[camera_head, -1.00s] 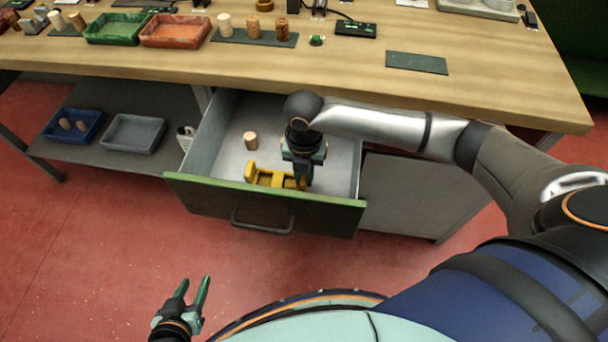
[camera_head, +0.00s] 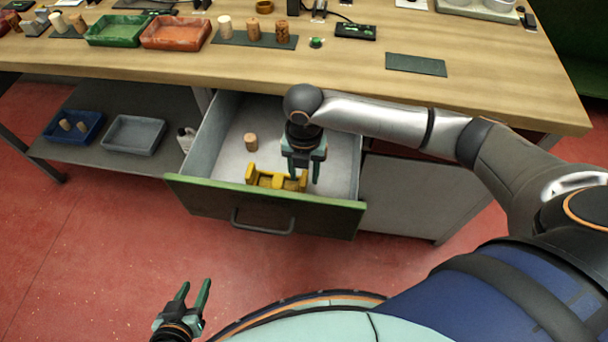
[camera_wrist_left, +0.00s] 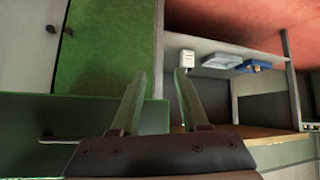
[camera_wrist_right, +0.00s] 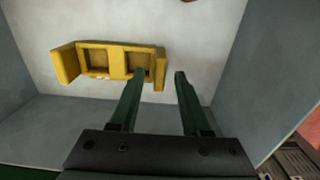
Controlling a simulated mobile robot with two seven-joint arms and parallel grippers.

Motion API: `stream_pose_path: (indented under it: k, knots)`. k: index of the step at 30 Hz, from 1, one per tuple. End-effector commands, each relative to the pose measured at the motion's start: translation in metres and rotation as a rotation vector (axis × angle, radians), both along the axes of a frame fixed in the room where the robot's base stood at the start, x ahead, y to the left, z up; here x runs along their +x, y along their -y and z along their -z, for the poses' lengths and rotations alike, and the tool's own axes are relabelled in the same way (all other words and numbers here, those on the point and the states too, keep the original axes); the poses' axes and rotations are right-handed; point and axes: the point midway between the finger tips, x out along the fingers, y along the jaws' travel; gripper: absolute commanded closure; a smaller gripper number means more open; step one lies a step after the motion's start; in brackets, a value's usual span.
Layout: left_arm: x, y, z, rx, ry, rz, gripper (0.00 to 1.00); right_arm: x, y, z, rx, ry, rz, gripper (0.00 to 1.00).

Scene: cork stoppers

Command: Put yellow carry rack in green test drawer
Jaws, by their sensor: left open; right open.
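The yellow carry rack (camera_head: 264,178) sits on the floor of the open green-fronted test drawer (camera_head: 265,207), near its front panel. In the right wrist view the yellow rack (camera_wrist_right: 112,60) shows its two compartments and raised ends, standing on the pale drawer floor. My right gripper (camera_head: 305,180) is open and empty inside the drawer, close to the rack's right end in the head view. Its fingertips (camera_wrist_right: 160,74) appear just beside the rack's end. My left gripper (camera_head: 194,290) is open and empty, low in front of the drawer, well away from the rack.
A cork stopper (camera_head: 250,142) stands in the drawer behind the rack. The workbench (camera_head: 490,85) above holds trays and several stoppers. A low shelf (camera_head: 95,172) at left carries a blue tray (camera_head: 72,139) and a grey tray (camera_head: 133,148). Free drawer floor lies behind the rack.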

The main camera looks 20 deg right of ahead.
Motion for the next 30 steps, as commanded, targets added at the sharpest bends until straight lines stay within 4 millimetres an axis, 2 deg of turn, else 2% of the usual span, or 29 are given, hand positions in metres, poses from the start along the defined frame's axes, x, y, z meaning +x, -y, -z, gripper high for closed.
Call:
stream_pose_path:
  k: [1, 6, 12, 18, 30]
  knots:
    - [0.0, -0.001, -0.005, 0.001, 0.002, -0.002, 0.55, 0.001, 0.0, -0.015, 0.001, 0.006, -0.001, 0.53]
    - [-0.001, -0.006, -0.008, 0.009, 0.001, -0.011, 0.55, 0.001, 0.0, -0.053, 0.002, 0.005, -0.001, 0.53]
    - [-0.005, -0.01, -0.009, 0.013, -0.001, -0.018, 0.55, 0.001, 0.0, -0.087, 0.001, 0.004, -0.001, 0.53]
    - [-0.003, -0.013, -0.011, 0.016, 0.005, -0.025, 0.55, 0.0, 0.0, -0.101, 0.0, 0.001, 0.0, 0.53]
    - [-0.003, -0.014, -0.01, 0.015, 0.004, -0.029, 0.55, 0.0, 0.0, -0.102, 0.001, 0.001, 0.0, 0.53]
